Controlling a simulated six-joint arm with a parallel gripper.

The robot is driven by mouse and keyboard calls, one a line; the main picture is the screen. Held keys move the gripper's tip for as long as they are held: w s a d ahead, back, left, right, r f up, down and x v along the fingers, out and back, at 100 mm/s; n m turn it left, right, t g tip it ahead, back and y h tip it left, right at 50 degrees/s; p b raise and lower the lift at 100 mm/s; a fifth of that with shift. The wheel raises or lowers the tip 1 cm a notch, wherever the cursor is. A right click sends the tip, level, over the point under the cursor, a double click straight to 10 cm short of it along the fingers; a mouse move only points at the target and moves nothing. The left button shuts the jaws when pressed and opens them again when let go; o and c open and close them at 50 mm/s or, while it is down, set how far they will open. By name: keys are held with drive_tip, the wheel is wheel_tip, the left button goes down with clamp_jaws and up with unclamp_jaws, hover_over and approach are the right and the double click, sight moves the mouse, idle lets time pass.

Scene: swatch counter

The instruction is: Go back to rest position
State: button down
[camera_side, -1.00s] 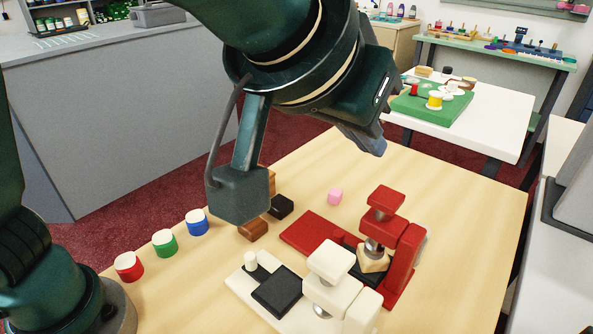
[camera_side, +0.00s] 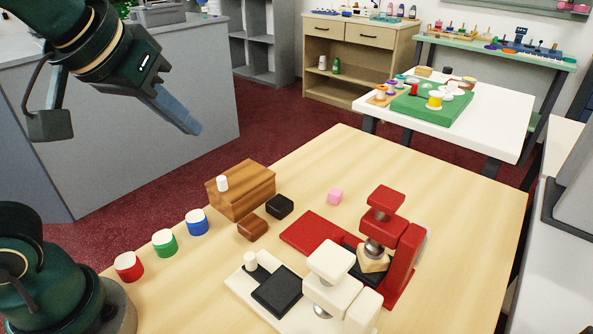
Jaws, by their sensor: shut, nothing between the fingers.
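My gripper (camera_side: 190,124) is at the upper left, raised well above and to the left of the wooden table (camera_side: 440,190). Its blue-grey fingers point down and to the right, shut and empty, and touch nothing. My arm reaches in from the top left.
Red, green and blue white-topped pots (camera_side: 164,243) line the table's left side. A red press (camera_side: 405,262) and a white press (camera_side: 330,278) stand right.

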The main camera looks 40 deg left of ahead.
drive_tip(key=s+d+f+m+g+h, duration=0.1)
drive_tip(key=s+f+m, duration=0.2)
drive_tip(key=s+f, duration=0.3)
drive_tip(key=shift+f+m+h, duration=0.3)
drive_tip(key=shift+f+h, duration=0.1)
drive_tip(key=shift+f, duration=0.65)
